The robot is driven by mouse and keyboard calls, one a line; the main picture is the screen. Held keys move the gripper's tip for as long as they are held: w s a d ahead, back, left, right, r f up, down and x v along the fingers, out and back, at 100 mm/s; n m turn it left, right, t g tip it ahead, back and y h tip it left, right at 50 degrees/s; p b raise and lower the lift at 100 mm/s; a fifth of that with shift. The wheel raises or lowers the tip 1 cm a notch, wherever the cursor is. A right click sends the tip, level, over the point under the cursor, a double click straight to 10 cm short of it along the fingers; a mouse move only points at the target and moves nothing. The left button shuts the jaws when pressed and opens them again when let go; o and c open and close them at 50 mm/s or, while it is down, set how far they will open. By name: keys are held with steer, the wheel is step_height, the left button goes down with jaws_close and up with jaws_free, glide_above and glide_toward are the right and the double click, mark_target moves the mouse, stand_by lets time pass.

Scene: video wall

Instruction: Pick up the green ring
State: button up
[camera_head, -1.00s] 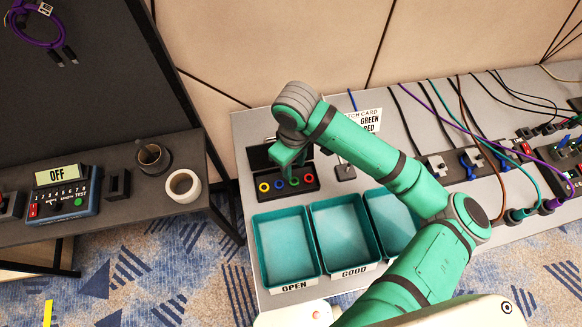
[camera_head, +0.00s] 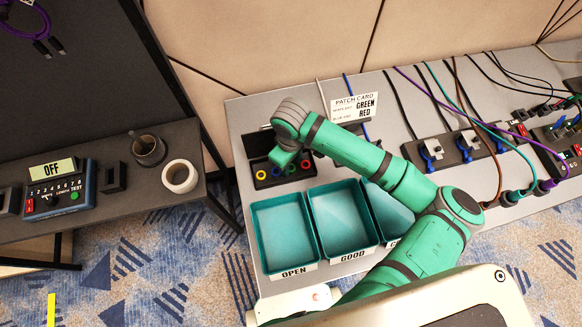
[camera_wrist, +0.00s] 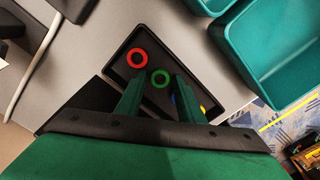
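The green ring (camera_wrist: 160,78) lies in a black tray (camera_wrist: 119,62), between a red ring (camera_wrist: 137,58) and a blue ring (camera_wrist: 175,100) that is mostly hidden by a finger. A yellow ring (camera_wrist: 203,109) shows partly at the tray's far end. My gripper (camera_wrist: 157,82) is open and empty. Its two green fingers point toward the tray, and in the wrist view the green ring appears between their tips. I cannot tell the height left above it. In the head view my gripper (camera_head: 284,160) is over the tray, among the yellow ring (camera_head: 260,175) and red ring (camera_head: 305,165).
Teal bins labelled OPEN (camera_head: 254,235) and GOOD (camera_head: 315,222), plus a third one, stand in front of the tray. A patch card (camera_head: 355,107) stands behind my arm. Cables and sockets fill the right of the bench. A side table (camera_head: 110,225) is at left.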

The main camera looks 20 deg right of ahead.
steer(key=shift+f, duration=0.25)
steer(key=c, duration=0.8)
steer(key=shift+r, duration=0.15)
